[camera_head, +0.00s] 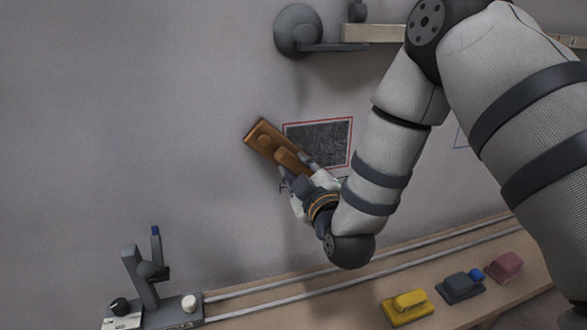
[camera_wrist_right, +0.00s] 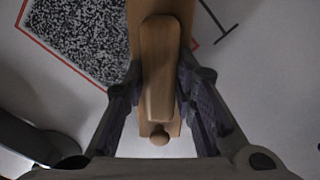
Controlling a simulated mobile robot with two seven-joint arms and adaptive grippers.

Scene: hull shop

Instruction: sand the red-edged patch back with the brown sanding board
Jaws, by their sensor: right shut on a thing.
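The brown sanding board (camera_head: 262,136) is held by its raised handle in my right gripper (camera_head: 296,172). In the right wrist view the fingers stand on both sides of the board's long wooden handle (camera_wrist_right: 158,70). The red-edged patch (camera_head: 322,138) is a dark speckled rectangle on the grey wall. The board lies at a slant across the patch's lower left side in the head view; whether it touches the wall I cannot tell. The patch (camera_wrist_right: 80,35) also shows left of the board in the right wrist view. My left gripper is not in view.
A bench (camera_head: 370,285) with two rails runs below the wall. It bears yellow (camera_head: 407,306), dark grey (camera_head: 460,286) and dull red (camera_head: 504,267) blocks and a grey fixture (camera_head: 150,280) at left. A round grey fitting (camera_head: 298,30) is on the wall above. The wall at left is clear.

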